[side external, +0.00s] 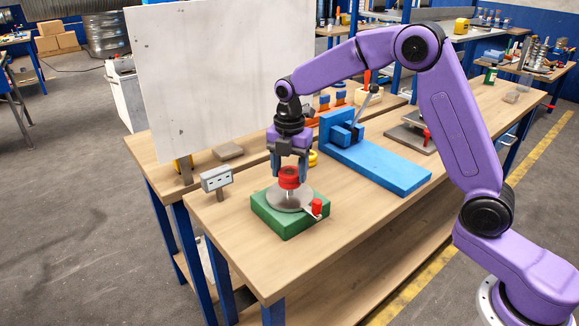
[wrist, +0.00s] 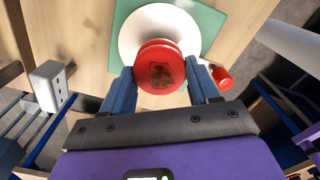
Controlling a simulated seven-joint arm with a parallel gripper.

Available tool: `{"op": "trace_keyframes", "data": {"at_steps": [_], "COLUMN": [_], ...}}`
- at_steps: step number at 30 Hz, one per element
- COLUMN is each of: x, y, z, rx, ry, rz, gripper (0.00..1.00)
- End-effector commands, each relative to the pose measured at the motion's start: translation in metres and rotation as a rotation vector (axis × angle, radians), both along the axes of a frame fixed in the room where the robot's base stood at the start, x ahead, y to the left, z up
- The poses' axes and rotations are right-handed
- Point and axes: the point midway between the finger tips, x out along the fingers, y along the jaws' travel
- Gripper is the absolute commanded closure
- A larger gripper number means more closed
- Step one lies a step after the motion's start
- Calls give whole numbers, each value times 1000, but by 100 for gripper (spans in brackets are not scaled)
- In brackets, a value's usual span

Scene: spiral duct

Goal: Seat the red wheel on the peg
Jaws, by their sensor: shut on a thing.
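My gripper (side external: 290,168) is shut on the red wheel (side external: 289,182), with one blue finger on each side of it. The wheel also shows between the fingertips in the wrist view (wrist: 159,66). It is held over a pale round disc (side external: 283,203) on a green block (side external: 262,210). I cannot tell whether the wheel touches the disc. The peg is not visible; the wheel and fingers cover the middle of the disc. A small red knob (side external: 317,206) stands at the right edge of the disc.
A small grey box with dark slots (side external: 216,179) stands left of the green block. A blue fixture (side external: 375,163) lies behind and to the right. A large white panel (side external: 220,70) rises at the back left. The wooden tabletop (side external: 270,265) is clear in front.

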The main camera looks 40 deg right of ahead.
Motion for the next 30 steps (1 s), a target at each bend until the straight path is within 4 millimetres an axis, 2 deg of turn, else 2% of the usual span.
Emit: {"op": "trace_keyframes", "data": {"at_steps": [30], "x": [0], "y": [0], "z": [-22], "rx": [0], "ry": [0], "rz": [0], "gripper": [75]}}
